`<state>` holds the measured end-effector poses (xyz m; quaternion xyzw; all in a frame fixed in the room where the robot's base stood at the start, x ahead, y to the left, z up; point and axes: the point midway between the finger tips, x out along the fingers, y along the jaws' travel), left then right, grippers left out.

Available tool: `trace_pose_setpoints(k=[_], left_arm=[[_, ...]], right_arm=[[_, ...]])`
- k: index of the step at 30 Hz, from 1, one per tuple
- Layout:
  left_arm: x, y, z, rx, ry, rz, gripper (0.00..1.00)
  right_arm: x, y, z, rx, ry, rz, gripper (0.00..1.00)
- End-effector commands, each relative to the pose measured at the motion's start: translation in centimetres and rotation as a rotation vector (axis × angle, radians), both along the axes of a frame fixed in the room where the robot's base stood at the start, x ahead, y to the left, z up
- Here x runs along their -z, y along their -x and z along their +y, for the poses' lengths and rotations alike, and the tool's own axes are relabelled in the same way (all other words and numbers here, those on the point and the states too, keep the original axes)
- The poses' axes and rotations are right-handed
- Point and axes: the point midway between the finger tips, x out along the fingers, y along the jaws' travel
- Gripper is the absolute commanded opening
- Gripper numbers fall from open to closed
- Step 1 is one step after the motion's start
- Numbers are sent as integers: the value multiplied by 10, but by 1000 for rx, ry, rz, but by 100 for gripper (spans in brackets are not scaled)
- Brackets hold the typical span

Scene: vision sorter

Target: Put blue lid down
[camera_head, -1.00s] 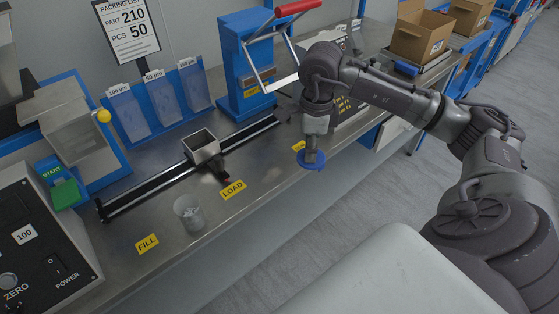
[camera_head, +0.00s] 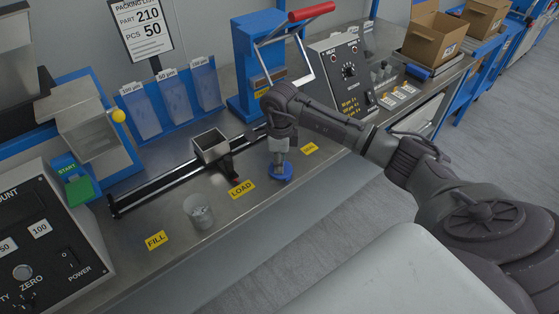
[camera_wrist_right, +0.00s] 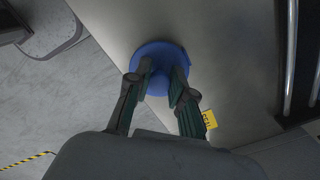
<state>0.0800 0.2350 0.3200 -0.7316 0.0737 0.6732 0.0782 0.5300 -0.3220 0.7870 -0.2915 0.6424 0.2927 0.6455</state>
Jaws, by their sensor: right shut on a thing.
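The blue lid (camera_head: 281,174) is at the steel bench top, between the LOAD label and the yellow label to its right. My right gripper (camera_head: 280,161) points down and is shut on the lid's middle. The right wrist view shows the round blue lid (camera_wrist_right: 152,54) with both fingers of my right gripper (camera_wrist_right: 159,78) closed on its raised centre. I cannot tell whether the lid touches the bench or hangs just above it. My left gripper is not in view.
A clear cup (camera_head: 198,212) with grey contents stands near the FILL label (camera_head: 156,240). A metal box (camera_head: 211,147) sits on the black rail behind LOAD (camera_head: 242,189). A blue press (camera_head: 262,60) and a heat control box (camera_head: 343,75) stand behind. Bench front is mostly clear.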

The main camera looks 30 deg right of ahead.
Motion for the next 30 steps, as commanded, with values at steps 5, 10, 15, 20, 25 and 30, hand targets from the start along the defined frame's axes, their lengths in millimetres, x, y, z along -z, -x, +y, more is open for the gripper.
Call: trace_pose_setpoints(k=[5, 10, 15, 20, 25, 30], left_arm=[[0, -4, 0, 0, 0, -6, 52], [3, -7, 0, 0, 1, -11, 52], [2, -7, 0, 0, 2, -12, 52], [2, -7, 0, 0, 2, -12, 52], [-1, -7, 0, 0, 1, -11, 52], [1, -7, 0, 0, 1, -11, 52]], right_arm=[[1, 0, 0, 0, 1, -2, 0], [5, 0, 0, 0, 1, -2, 0], [4, 0, 0, 0, -1, -2, 47], [4, 0, 0, 0, 0, -1, 47], [1, 0, 0, 0, -1, -2, 47], [-18, -2, 0, -2, 0, -7, 47]])
